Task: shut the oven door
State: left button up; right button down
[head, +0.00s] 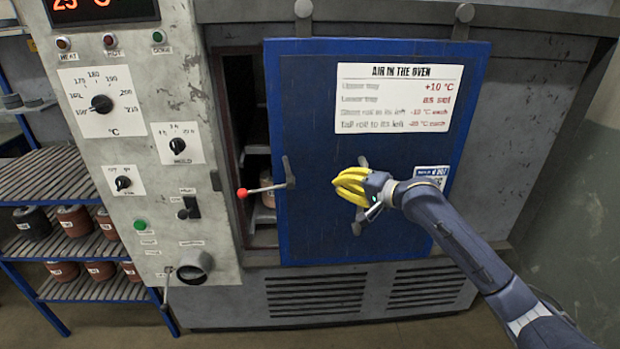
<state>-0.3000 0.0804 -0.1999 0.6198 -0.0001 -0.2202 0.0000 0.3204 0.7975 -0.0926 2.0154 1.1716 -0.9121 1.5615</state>
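The blue oven door (315,120) stands partly open. A tall dark gap (238,110) shows along its left edge, with shelves and part of a reddish roll inside. A lever with a red knob (242,193) sticks out to the left from the door's left edge, across the gap. My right gripper (345,185), with yellow fingers, is in front of the middle of the door, right of the lever. Whether it touches the door is unclear, and its fingers overlap, hiding any opening between them. My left gripper is out of view.
A control panel (150,215) with dials, lamps and a switch stands left of the gap. A rack (60,185) with several rolls is at the far left. Dark metal fittings (357,222) stick out from the door. A grey wall (585,200) is at the right.

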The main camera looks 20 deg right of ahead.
notch_tip(320, 180, up, 2)
jog(key=s, duration=0.1)
send_near(294, 175)
jog(key=w, duration=0.1)
jog(key=w+d, duration=0.1)
jog(key=w, duration=0.2)
jog(key=shift+w+d+f, duration=0.15)
jog(key=shift+d, duration=0.1)
jog(key=shift+w+a+f, duration=0.1)
jog(key=shift+a+f, duration=0.1)
jog(key=shift+a, duration=0.25)
jog(key=shift+w+a+f, duration=0.1)
jog(key=shift+a+f, duration=0.1)
jog(key=shift+a, duration=0.3)
jog(key=shift+w+a+f, duration=0.15)
jog(key=shift+a, duration=0.25)
jog(key=shift+w+a+f, duration=0.15)
jog(key=shift+a, duration=0.25)
jog(key=shift+a, duration=0.1)
